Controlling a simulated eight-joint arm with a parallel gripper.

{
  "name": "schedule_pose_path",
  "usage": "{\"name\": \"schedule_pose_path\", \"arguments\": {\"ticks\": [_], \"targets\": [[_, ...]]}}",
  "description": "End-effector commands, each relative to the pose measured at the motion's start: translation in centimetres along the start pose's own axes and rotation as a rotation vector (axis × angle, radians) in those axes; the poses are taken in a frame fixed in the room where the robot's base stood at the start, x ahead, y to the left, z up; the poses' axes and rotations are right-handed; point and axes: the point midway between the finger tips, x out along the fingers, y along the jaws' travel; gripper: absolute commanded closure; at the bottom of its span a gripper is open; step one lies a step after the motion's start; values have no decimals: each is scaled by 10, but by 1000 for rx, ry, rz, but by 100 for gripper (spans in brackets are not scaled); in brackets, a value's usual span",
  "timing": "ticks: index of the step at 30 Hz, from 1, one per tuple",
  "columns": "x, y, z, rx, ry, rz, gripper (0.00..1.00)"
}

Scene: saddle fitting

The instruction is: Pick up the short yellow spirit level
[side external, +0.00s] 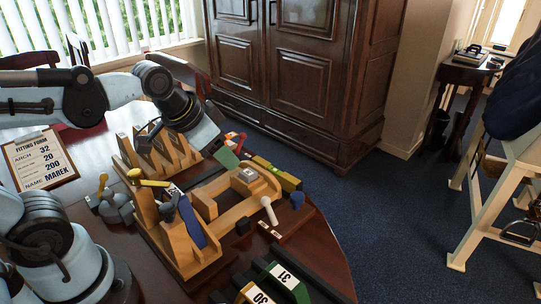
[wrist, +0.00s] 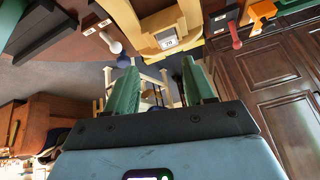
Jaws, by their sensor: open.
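A short yellow bar (side external: 287,179), which looks like the spirit level, lies near the far right edge of the table, just behind the wooden saddle fixture (side external: 232,212). Part of it towards the left looks darker olive. My gripper (side external: 226,157) is above the table's back edge, to the left of the bar and apart from it. In the wrist view, its two green fingers (wrist: 162,88) stand apart with nothing held between them. I cannot clearly pick out the level in the wrist view; the tan fixture with a label (wrist: 168,42) shows beyond the fingers.
Upright wooden slots (side external: 160,155) stand left of the fixture. A blue-handled tool (side external: 192,222), a white-handled tool (side external: 268,209) and numbered dark blocks (side external: 283,277) crowd the table. A clipboard (side external: 40,160) lies at left. A large cabinet (side external: 290,70) stands behind.

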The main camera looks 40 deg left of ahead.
Motion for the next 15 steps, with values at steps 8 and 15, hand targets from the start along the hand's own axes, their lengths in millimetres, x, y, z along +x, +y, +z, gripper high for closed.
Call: {"name": "schedule_pose_path", "arguments": {"ticks": [8,15], "targets": [[12,-7,-55,415,-152,71,47],[40,-10,-93,773,-262,183,47]]}}
